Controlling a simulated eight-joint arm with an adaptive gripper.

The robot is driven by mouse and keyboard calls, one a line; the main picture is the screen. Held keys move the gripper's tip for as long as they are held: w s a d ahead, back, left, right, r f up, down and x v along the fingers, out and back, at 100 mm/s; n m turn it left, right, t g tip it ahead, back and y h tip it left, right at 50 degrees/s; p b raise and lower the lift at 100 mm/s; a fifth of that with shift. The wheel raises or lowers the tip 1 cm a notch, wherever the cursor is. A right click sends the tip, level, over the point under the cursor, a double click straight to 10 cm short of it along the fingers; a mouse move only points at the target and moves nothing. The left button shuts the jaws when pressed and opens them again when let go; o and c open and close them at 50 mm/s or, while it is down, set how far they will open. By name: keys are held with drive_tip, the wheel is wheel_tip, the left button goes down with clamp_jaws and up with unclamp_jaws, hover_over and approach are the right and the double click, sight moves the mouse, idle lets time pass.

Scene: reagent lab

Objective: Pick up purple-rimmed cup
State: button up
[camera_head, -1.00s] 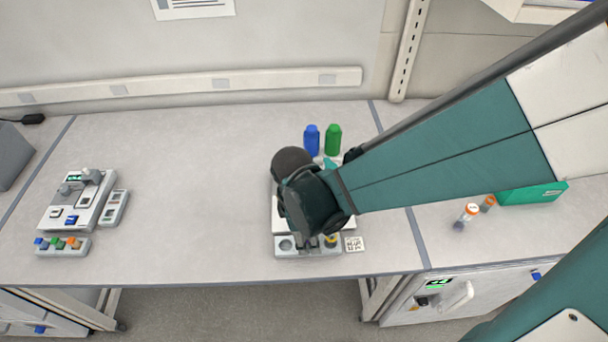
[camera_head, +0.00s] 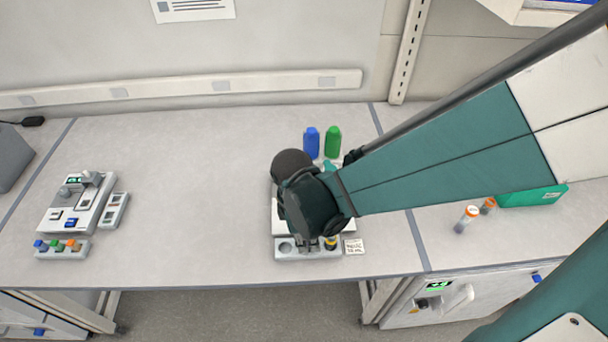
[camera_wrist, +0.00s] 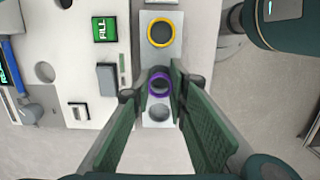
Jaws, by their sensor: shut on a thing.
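The purple-rimmed cup (camera_wrist: 159,84) shows in the wrist view between the two fingers of my gripper (camera_wrist: 160,88). The fingers are shut on it at its sides. It is over the narrow light holder strip (camera_wrist: 176,54), and I cannot tell whether it is lifted clear of its hole. A yellow-rimmed cup (camera_wrist: 161,32) sits in the same strip. In the head view my gripper and wrist cover the purple-rimmed cup, while the yellow-rimmed cup (camera_head: 331,243) shows beside them.
A white device with a green FILL display (camera_wrist: 104,28) stands beside the strip. Blue (camera_head: 311,142) and green (camera_head: 332,142) bottles stand behind my gripper. A small label card (camera_head: 354,246) lies right of the strip.

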drive_tip(key=shift+r, duration=0.15)
wheel_tip(320, 180, up, 10)
drive_tip(key=p, duration=0.1)
idle(0.6)
